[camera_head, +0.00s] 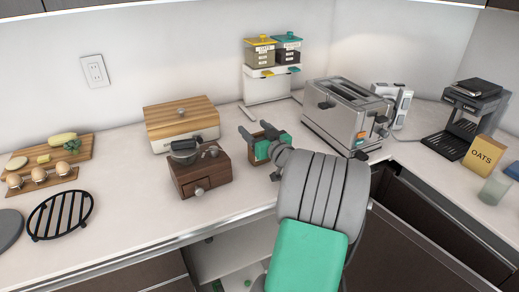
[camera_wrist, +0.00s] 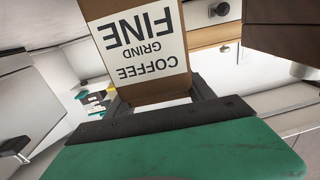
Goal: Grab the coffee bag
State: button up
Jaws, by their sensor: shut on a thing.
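The coffee bag (camera_wrist: 140,45) fills the upper middle of the wrist view. It is brown with a white label reading "COFFEE GRIND FINE", upside down in that view. My gripper (camera_wrist: 158,95) is shut on it, with a dark finger at each side of the bag's lower end in the picture. In the head view my gripper (camera_head: 258,133) is over the counter between the wooden coffee grinder and the toaster. There the brown bag (camera_head: 261,150) is mostly hidden behind the green and dark gripper parts. I cannot tell whether it touches the counter.
A wooden grinder (camera_head: 200,173) stands close left of my gripper, a bread box (camera_head: 181,122) behind it. A steel toaster (camera_head: 345,112) is close on the right. A cereal dispenser (camera_head: 268,88) stands behind. The counter in front of the grinder is clear.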

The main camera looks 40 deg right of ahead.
grip_shut()
jog(key=shift+r, duration=0.15)
